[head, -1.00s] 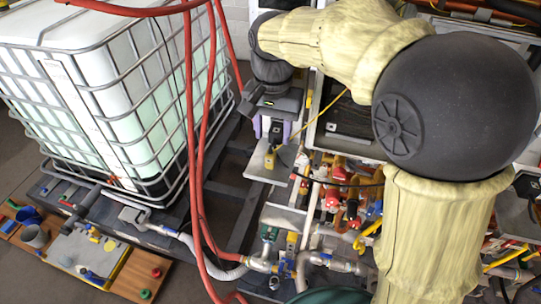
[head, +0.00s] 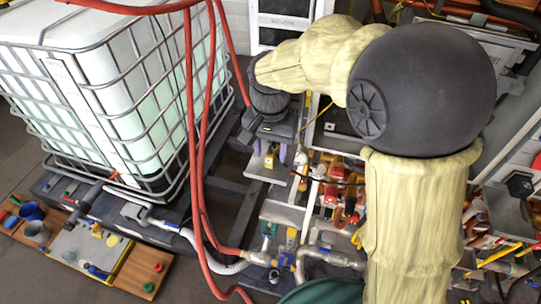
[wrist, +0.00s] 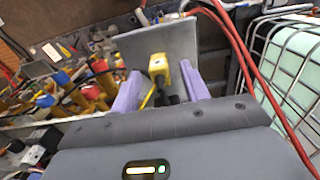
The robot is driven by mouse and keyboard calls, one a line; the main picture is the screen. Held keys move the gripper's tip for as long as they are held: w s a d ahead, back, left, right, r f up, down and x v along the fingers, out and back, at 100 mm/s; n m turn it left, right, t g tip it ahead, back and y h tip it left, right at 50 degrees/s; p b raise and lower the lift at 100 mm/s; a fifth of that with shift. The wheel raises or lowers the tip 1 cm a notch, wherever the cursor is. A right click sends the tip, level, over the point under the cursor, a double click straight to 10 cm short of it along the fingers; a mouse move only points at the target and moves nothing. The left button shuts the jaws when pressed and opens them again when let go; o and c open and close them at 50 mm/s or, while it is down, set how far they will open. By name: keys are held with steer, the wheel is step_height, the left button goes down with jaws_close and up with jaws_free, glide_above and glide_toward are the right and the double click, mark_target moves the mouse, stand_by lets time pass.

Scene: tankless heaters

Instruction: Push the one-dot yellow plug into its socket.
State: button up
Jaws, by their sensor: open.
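A yellow plug (wrist: 158,68) stands at a grey metal plate (wrist: 150,42) in the wrist view, with a yellow cord beside it. No dot mark can be made out on it. The plug (head: 269,161) is small in the head view, in front of the plate (head: 257,168). My gripper (wrist: 160,78) is open, its two purple fingers on either side of the plug with gaps showing. In the head view my gripper (head: 271,153) is just above the plug. The socket cannot be made out; dark parts by the plug's base are partly hidden by my gripper.
Red hoses (head: 200,140) hang left of my gripper, before a caged white tank (head: 120,90). Pipes and valves (head: 340,200) crowd the right and below. A board with tools (head: 85,250) lies at lower left.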

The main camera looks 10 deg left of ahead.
mark_target(270, 152)
stand_by(0.3)
jaws_close()
steer(key=shift+r, duration=0.1)
step_height(270, 152, up, 10)
steer(key=b, duration=0.2)
stand_by(0.3)
stand_by(0.5)
